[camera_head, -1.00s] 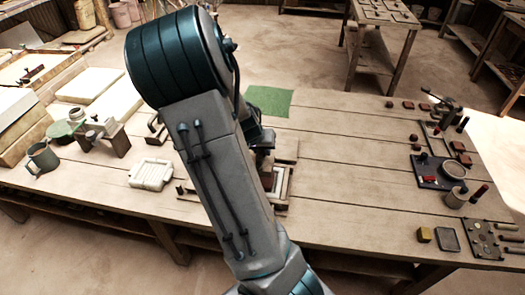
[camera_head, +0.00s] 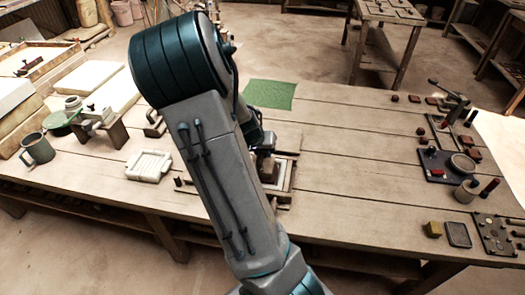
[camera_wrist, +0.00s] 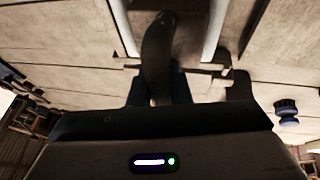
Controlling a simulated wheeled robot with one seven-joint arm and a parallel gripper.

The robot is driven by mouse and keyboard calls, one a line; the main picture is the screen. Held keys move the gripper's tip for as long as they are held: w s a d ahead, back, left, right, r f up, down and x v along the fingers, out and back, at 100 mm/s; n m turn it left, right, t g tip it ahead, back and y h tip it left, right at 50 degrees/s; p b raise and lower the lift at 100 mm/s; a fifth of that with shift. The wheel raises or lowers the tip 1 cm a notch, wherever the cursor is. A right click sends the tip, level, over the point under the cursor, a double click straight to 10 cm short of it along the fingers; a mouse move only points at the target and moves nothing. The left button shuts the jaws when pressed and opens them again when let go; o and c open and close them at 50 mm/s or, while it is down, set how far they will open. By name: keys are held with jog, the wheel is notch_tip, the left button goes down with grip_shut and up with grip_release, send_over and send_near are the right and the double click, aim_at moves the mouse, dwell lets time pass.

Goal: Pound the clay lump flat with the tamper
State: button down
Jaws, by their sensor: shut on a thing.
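My gripper (camera_head: 265,152) is partly hidden behind my own arm in the head view. It is over a wooden frame (camera_head: 287,178) on the workbench. In the wrist view my gripper (camera_wrist: 160,92) is shut on a dark, rounded handle, which I take to be the tamper (camera_wrist: 157,50). The tamper reaches away from the jaws toward a brown area inside the pale-edged frame (camera_wrist: 216,28). I cannot make out the clay lump, or whether the tamper touches it.
A green mat (camera_head: 268,94) lies behind. Small tools and a dark tray (camera_head: 438,174) stand at the right. The bench between frame and tray is clear.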

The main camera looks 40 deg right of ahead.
notch_tip(320, 180, up, 6)
jog(key=p, duration=0.4)
jog(key=shift+p, duration=0.35)
jog(key=shift+f, duration=0.1)
jog(key=shift+s+d+f+b, duration=0.15)
jog(key=shift+s+d+b, duration=0.3)
jog(key=shift+s+d, duration=0.1)
